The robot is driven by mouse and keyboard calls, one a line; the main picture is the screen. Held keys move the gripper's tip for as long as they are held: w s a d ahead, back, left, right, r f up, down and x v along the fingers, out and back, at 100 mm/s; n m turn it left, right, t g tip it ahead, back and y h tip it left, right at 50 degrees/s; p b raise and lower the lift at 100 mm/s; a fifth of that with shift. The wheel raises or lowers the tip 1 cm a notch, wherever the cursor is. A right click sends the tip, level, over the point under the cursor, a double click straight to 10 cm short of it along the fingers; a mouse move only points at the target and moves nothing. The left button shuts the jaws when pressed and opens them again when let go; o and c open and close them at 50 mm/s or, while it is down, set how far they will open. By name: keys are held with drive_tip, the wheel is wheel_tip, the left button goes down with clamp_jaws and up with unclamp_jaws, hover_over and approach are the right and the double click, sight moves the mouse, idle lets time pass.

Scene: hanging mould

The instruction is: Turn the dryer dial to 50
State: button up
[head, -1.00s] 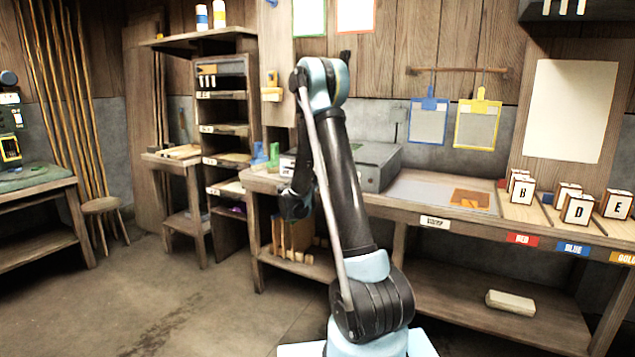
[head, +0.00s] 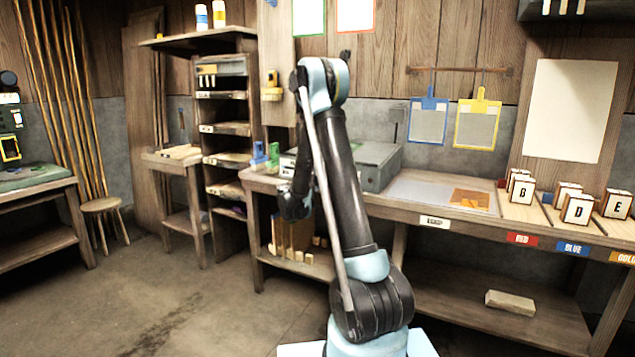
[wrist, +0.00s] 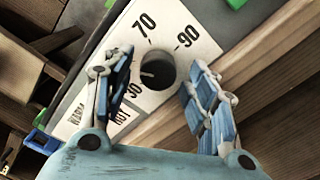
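The dryer (head: 375,166) is a grey box on the left part of the long bench; its white scale plate (wrist: 185,30) fills the middle of the wrist view. The dial (wrist: 157,70) is a dark round knob, with a pale mark on its left side. The plate shows 70 and 90, another number partly hidden by a finger, and the words WARM and HOT. My gripper (wrist: 155,72) is open, with one finger on each side of the dial; I cannot tell whether either touches it. In the head view my gripper (head: 293,205) hangs by the bench's left end.
A wooden bench edge (wrist: 275,65) runs close to the right finger. Blue and green objects (head: 266,154) stand at the bench's left end. Lettered blocks (head: 577,208) sit in trays on the right. The floor to the left (head: 170,290) is clear.

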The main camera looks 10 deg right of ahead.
drive_tip(key=shift+n, duration=0.3)
drive_tip(key=s+a+n, duration=1)
drive_tip(key=s+n, duration=0.1)
drive_tip(key=s, duration=0.3)
drive_tip(key=s+d+m+g+y, duration=0.2)
drive_tip(key=s+d+m+g, duration=0.6)
drive_tip(key=s+d+m, duration=0.5)
drive_tip(key=shift+s+d+f+m+y, duration=0.35)
drive_tip(key=shift+s+d, duration=0.55)
drive_tip(key=shift+s, duration=1)
drive_tip(key=shift+r, duration=0.1)
idle(0.4)
